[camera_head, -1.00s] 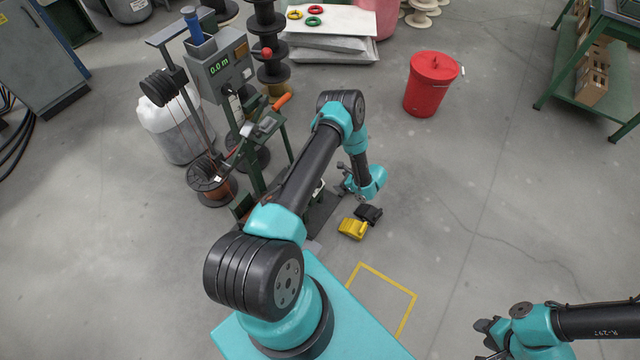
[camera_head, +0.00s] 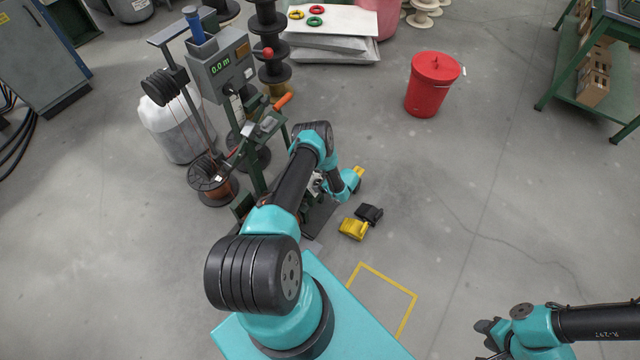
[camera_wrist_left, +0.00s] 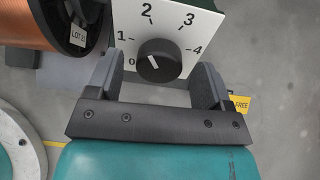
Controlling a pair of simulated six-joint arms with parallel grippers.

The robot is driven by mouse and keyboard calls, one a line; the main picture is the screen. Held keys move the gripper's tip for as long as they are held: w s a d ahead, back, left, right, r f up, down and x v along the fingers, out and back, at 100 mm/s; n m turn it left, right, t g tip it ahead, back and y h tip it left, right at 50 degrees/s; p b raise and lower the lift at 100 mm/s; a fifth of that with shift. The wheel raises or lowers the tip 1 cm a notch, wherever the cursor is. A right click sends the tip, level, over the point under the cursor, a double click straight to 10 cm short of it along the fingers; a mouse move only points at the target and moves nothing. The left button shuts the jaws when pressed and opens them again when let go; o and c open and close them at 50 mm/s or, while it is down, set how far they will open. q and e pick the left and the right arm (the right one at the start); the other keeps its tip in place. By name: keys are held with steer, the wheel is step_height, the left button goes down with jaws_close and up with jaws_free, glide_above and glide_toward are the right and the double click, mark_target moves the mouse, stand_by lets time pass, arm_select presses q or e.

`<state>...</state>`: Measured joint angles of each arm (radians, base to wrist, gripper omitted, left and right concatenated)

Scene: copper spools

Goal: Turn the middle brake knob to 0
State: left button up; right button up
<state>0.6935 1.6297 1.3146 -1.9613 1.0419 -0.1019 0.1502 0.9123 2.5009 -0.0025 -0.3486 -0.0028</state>
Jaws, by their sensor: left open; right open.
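The black brake knob (camera_wrist_left: 159,60) sits on a white dial plate (camera_wrist_left: 165,18) marked 0 to 4 in the left wrist view. Its white pointer line lies on the knob's left part, slanting up-left; the exact reading is hard to tell. My left gripper (camera_wrist_left: 158,74) is open, with one finger on each side of the knob and gaps visible. In the head view my left gripper (camera_head: 316,184) is low beside the green stand, and the knob is hidden there. My right gripper (camera_head: 487,340) is open and empty at the lower right, far from the stand.
A copper spool (camera_wrist_left: 45,22) with a lot label is close to my left finger. A yellow tag reading FREE (camera_wrist_left: 239,104) is at right. Black (camera_head: 369,214) and yellow (camera_head: 353,229) pedal-like pieces lie on the floor.

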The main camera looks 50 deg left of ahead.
arm_select(q)
steer(key=shift+s+a+f, duration=0.1)
steer(key=shift+a+f, duration=0.25)
steer(key=shift+f, duration=0.05)
steer(key=c, duration=0.9)
